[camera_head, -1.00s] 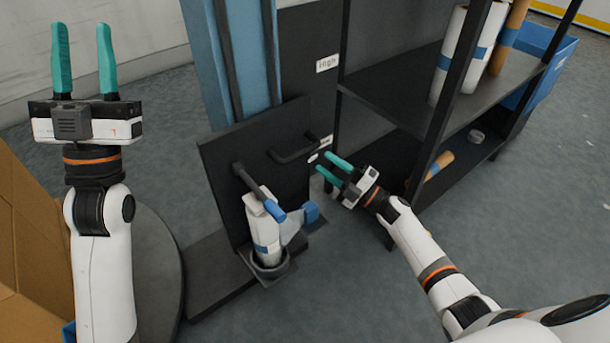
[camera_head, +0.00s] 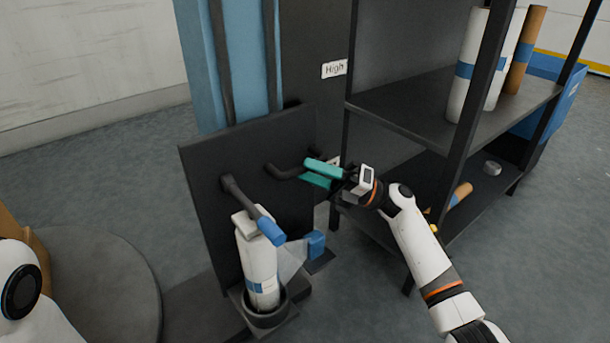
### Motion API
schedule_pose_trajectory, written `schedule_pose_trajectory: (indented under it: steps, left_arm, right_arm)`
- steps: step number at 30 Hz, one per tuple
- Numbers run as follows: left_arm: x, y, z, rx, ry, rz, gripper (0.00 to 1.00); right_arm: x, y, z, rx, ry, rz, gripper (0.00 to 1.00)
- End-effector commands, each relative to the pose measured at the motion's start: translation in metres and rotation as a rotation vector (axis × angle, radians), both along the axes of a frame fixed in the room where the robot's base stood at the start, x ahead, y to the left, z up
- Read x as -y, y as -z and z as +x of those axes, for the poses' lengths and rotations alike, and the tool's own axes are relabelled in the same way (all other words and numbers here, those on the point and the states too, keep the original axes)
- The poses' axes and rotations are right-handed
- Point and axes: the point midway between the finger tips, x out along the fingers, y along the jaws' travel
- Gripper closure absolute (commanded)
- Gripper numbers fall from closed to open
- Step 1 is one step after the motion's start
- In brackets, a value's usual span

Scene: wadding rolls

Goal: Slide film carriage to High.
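The film carriage (camera_head: 222,170) is a dark upright plate in front of the blue mast (camera_head: 205,65). A black bar handle (camera_head: 284,173) sticks out from its right part. A white film roll (camera_head: 257,262) with a blue band stands upright in a round holder at its lower front. The "High" label (camera_head: 334,69) is on the dark panel beside the mast, above the carriage. My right gripper (camera_head: 316,172) is at the handle's right end, its teal fingers covering that end. I cannot tell whether they grip the bar. My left gripper is out of view.
A blue-tipped lever (camera_head: 262,225) sticks out over the film roll. A dark shelf (camera_head: 410,108) stands close on the right, holding several rolls (camera_head: 467,70) on its upper board. A round grey platform (camera_head: 105,285) lies at lower left.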

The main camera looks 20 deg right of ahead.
Motion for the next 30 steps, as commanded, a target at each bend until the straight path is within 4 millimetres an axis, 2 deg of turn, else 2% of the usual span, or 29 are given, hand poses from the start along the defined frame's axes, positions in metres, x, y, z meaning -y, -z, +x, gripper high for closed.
schedule_pose_trajectory:
  steps: [1, 6, 14, 17, 21, 30]
  left_arm:
    - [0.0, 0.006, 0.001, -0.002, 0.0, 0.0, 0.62]
    - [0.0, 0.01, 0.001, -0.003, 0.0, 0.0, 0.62]
    - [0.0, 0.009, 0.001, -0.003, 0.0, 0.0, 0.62]
    - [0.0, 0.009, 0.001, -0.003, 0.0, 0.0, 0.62]
    - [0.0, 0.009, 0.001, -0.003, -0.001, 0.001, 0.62]
    - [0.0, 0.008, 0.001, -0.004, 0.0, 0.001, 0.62]
  right_arm:
    - [-0.006, -0.001, 0.002, 0.003, 0.0, 0.001, 0.62]
    - [-0.017, -0.007, 0.006, 0.0, 0.0, 0.001, 0.62]
    - [-0.018, -0.008, 0.007, 0.0, 0.001, 0.001, 0.62]
    - [-0.018, -0.008, 0.007, -0.001, 0.0, 0.001, 0.75]
    - [-0.018, -0.008, 0.007, -0.002, 0.001, 0.0, 0.98]
    - [-0.018, -0.009, 0.007, -0.002, 0.002, 0.001, 1.0]
